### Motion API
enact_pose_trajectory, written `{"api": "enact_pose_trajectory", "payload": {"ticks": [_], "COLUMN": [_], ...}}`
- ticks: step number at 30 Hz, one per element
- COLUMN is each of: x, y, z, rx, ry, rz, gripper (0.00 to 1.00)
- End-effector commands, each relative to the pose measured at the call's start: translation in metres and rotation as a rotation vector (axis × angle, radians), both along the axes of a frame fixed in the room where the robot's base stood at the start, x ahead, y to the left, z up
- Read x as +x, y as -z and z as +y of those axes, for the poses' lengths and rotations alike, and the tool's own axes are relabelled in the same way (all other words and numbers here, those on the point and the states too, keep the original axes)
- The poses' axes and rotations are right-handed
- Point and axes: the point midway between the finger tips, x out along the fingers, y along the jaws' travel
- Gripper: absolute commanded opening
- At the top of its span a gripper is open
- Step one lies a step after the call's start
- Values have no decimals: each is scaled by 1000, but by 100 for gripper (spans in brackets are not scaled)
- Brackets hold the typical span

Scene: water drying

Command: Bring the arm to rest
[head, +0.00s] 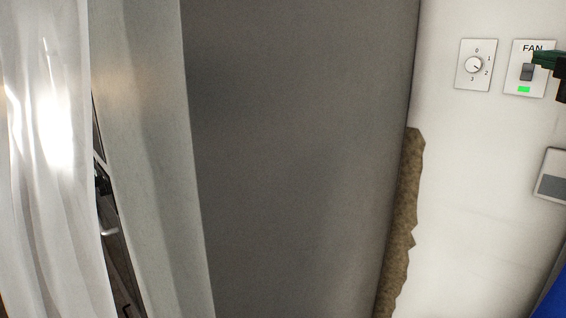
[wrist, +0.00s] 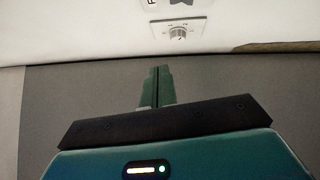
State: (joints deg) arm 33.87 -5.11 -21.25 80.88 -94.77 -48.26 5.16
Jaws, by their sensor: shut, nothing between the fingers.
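My gripper (wrist: 159,72) is shut and empty in the wrist view, its two green fingers together and pointing toward the white wall. In the head view, my gripper (head: 542,58) shows only in part at the right edge, with its green tip overlapping the fan switch plate (head: 523,89). I cannot tell whether it touches the plate. The plate is labelled FAN, and its small green light is lit. The rest of my arm is mostly out of view.
A dial plate (head: 474,64) is left of the fan switch; the dial plate (wrist: 179,30) also shows in the wrist view. A grey panel (head: 300,150) fills the middle. A white curtain (head: 45,150) hangs at left. A brown patch (head: 402,220) marks the wall edge. A small box (head: 552,178) is lower right.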

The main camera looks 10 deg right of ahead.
Motion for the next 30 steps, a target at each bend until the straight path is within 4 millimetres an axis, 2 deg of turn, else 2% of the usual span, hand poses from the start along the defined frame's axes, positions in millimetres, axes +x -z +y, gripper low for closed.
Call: {"api": "enact_pose_trajectory", "payload": {"ticks": [4, 12, 16, 19, 20, 23, 27, 30], "x": [-2, 4, 6, 8, 9, 10, 3, -8], "y": [-1, -4, 7, 26, 36, 82, 166, 224], "z": [0, 23, 35, 49, 54, 80, 128, 166], "rx": [1, 229, 379, 533, 588, 809, 1100, 1253], "ry": [2, 47, 83, 121, 137, 201, 314, 388], "rz": [-2, -180, -241, -271, -274, -249, -120, 5], "gripper": [0, 0, 0, 0, 0, 0, 0, 0]}}
